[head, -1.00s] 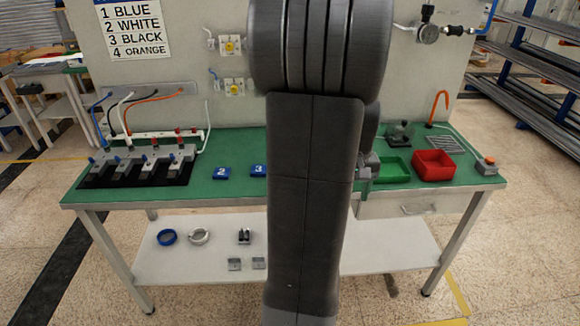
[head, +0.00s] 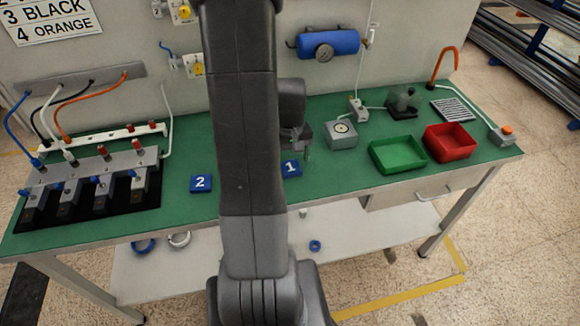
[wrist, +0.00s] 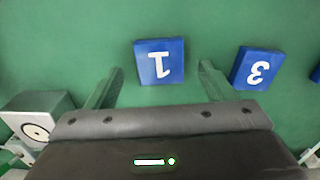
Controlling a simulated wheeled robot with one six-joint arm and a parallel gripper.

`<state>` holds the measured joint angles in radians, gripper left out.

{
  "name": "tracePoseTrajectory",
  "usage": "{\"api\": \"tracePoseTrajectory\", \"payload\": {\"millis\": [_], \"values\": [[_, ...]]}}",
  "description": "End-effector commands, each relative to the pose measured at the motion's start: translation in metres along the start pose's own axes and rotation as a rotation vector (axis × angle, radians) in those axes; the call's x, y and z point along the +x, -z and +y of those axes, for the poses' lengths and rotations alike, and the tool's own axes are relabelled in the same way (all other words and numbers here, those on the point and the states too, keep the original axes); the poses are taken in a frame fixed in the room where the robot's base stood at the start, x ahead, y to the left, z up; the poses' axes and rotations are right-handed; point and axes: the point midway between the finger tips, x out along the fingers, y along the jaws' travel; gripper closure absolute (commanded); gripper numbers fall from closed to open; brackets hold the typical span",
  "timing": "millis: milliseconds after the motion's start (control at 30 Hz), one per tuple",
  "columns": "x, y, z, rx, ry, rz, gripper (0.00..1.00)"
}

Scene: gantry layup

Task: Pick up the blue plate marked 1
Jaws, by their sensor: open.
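The blue plate marked 1 (head: 291,168) lies flat on the green bench top, partly hidden by my arm in the head view. In the wrist view the plate (wrist: 159,62) appears upside down, between and just beyond my fingertips. My gripper (wrist: 161,72) is open and empty, with one finger on each side of the plate's line. In the head view my gripper (head: 303,148) is just behind and above the plate, mostly hidden by the arm. I cannot tell its exact height.
The plate marked 3 (wrist: 257,68) lies close beside one finger. The plate marked 2 (head: 201,184) is further left. A grey box with a dial (head: 341,135), a green tray (head: 397,155) and a red tray (head: 449,142) stand to the right. Clamps (head: 92,185) stand at left.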

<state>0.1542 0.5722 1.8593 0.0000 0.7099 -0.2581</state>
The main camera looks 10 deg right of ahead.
Motion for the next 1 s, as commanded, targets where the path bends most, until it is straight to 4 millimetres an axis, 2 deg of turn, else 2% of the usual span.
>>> {"api": "tracePoseTrajectory", "payload": {"millis": [200, 467, 567, 733, 1000], "values": [[0.019, 0.0, 0.0, 0.0, 0.0, -0.002, 0.24], [0.021, 0.0, 0.0, 0.0, 0.0, -0.001, 0.24], [0.021, 0.0, 0.0, 0.0, 0.0, 0.0, 0.39], [0.021, 0.0, 0.0, 0.0, 0.0, 0.0, 0.72], [0.02, 0.0, 0.0, 0.0, 0.0, 0.001, 0.72]]}}
